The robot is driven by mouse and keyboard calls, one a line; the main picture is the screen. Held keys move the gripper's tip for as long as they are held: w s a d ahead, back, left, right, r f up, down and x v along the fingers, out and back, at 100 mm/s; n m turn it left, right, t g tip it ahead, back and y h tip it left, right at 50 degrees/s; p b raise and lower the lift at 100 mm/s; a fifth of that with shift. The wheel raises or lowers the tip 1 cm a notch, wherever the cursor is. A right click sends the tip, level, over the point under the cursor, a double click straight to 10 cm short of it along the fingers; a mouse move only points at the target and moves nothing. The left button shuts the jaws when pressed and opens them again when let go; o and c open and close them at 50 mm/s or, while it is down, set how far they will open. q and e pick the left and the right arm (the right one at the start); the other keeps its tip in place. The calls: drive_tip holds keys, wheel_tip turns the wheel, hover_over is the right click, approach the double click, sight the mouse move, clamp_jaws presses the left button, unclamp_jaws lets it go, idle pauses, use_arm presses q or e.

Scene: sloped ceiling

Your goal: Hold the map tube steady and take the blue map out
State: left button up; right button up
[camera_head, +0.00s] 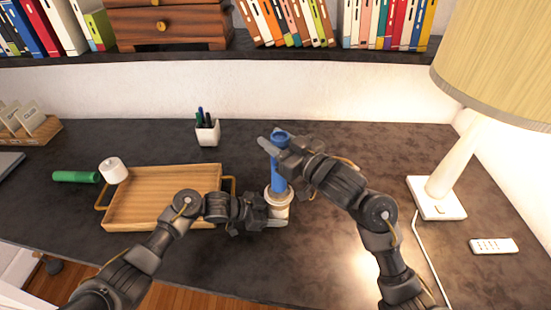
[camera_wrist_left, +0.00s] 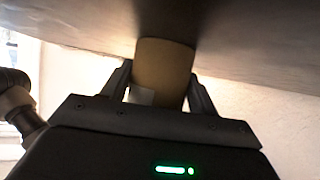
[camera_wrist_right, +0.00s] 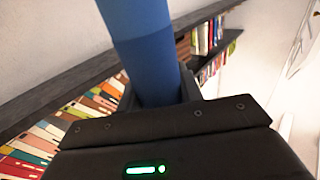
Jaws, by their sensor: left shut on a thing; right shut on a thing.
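The map tube (camera_head: 279,201) stands upright on the dark desk, right of the wooden tray. My left gripper (camera_head: 272,212) is shut on it low down, and its tan side shows between the fingers in the left wrist view (camera_wrist_left: 165,68). The blue map (camera_head: 279,180) is a rolled blue cylinder that stands upright, its lower end at the tube's mouth. My right gripper (camera_head: 276,146) is shut on the blue map near its top. The map fills the space between the fingers in the right wrist view (camera_wrist_right: 148,50). Whether its lower end is still inside is hard to tell.
A wooden tray (camera_head: 150,185) lies left of the tube. A pen cup (camera_head: 207,133) stands behind. A lamp (camera_head: 437,197) and a remote (camera_head: 493,246) are at right.

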drive_tip(key=shift+r, duration=1.05)
use_arm(q)
drive_tip(key=o, duration=0.9)
drive_tip(key=shift+c, duration=0.2)
drive_tip(key=shift+a, duration=0.1)
drive_tip(key=v, duration=1.2)
drive_tip(key=shift+f, duration=0.1)
